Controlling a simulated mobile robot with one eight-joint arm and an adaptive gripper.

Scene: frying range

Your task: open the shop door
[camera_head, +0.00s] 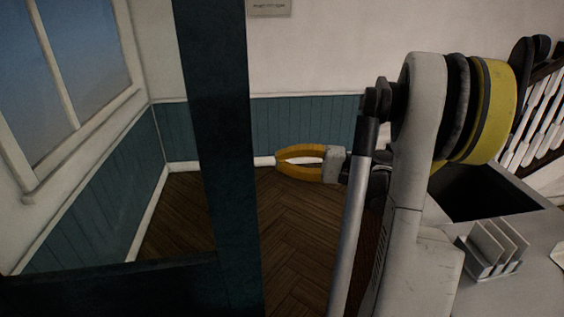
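A dark teal upright (215,130) with a teal crosspiece (110,280) at its foot stands close in front of me at left. They look like the edge and lower rail of a door or its frame; I cannot tell which, nor how far it is open. No handle shows. My gripper (278,161) has yellow fingers pointing left, to the right of the upright in the picture. It holds nothing visible. The finger tips lie close together, and whether they touch is unclear. The gripper seems apart from the upright.
Beyond is a wooden herringbone floor (295,235) with clear room, bounded by teal wainscot (300,125). A window (80,70) is at left. At right are a grey counter (520,255) with a small rack (492,250) and a stair railing (530,115).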

